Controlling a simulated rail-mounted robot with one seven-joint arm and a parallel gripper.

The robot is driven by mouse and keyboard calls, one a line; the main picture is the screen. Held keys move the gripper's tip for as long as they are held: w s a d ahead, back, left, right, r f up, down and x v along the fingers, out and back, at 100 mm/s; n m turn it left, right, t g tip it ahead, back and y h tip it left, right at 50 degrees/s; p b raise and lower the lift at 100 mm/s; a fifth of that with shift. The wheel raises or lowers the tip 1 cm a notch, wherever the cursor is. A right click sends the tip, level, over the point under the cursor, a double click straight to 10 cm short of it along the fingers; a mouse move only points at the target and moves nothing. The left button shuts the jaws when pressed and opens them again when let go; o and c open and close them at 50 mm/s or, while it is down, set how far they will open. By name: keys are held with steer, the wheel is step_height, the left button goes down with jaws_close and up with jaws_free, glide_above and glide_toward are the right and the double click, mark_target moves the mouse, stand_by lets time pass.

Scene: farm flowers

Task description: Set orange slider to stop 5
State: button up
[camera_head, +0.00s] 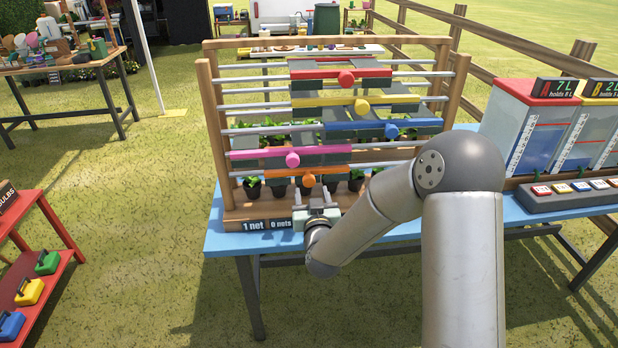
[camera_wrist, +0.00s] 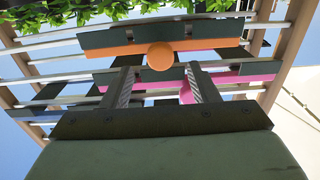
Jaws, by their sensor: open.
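The orange slider (camera_head: 275,180) is the lowest bar in the wooden rack, with a round orange knob (camera_head: 309,180) on its front. In the wrist view the orange knob (camera_wrist: 160,56) shows just beyond my fingertips, roughly centred between them. My gripper (camera_head: 316,213) is open and empty, in front of and a little below the knob in the head view. In the wrist view my gripper's two fingers (camera_wrist: 160,67) stand apart with a clear gap to the knob. No stop marks for the orange rail can be made out.
The pink slider (camera_head: 250,155) with its pink knob (camera_head: 292,160) is just above. Blue (camera_head: 345,126), yellow (camera_head: 325,100) and red (camera_head: 320,73) sliders are higher. Potted plants (camera_head: 253,187) stand behind. A sign (camera_head: 267,225) reads "1 net, 0 nets". Tanks (camera_head: 530,130) stand right.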

mark_target(310, 183)
steer(key=w, duration=0.3)
steer(key=w+a+p, duration=0.1)
steer(key=w, duration=0.2)
steer(key=shift+w+a, duration=0.1)
steer(key=shift+w, duration=0.05)
steer(key=shift+c, duration=0.3)
